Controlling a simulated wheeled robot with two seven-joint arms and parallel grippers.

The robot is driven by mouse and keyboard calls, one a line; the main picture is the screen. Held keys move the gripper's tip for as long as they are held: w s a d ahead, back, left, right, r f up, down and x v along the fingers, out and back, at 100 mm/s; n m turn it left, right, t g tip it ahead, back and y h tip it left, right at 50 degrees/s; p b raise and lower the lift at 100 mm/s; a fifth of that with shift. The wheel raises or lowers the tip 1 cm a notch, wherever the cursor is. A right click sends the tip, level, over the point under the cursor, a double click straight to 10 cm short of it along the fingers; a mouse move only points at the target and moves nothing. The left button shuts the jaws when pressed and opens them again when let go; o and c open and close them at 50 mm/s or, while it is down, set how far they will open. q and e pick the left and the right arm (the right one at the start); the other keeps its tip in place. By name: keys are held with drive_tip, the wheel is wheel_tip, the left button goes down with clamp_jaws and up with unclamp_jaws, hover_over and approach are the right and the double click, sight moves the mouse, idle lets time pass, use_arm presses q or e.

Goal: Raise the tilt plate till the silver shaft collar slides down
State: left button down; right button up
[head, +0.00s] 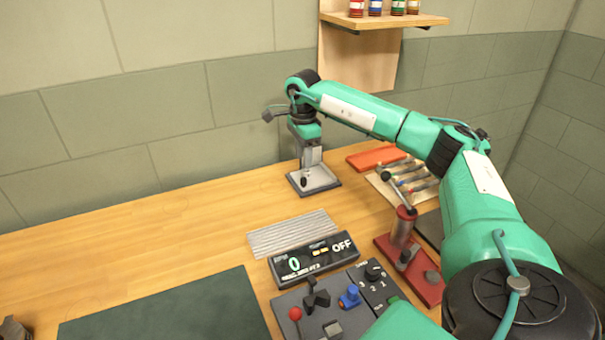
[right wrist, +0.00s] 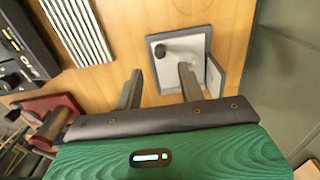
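The tilt plate (head: 322,180) is a small light grey plate with a dark edge, lying on the wooden table near the back wall. It also shows in the right wrist view (right wrist: 190,42), with a dark round piece (right wrist: 166,51) near one corner and a grey side panel. I cannot make out a silver shaft collar; the gripper hides part of the plate. My right gripper (head: 310,163) points down over the plate; in its wrist view the two fingers (right wrist: 160,76) are apart with nothing between them. A dark piece in the bottom left corner may be my left gripper (head: 15,329).
A ribbed silver panel (head: 292,234), a display reading 0 and OFF (head: 314,262) and a control box (head: 330,305) stand in front. A red press (head: 410,255), tools and a red tray (head: 375,158) lie right. A dark mat (head: 165,310) is front left; the left table is clear.

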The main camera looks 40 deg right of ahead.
sight(303, 179)
wheel_tip(303, 179, down, 7)
drive_tip(key=shift+f+p, duration=0.1)
drive_tip(key=shift+p, duration=0.2)
clamp_jaws()
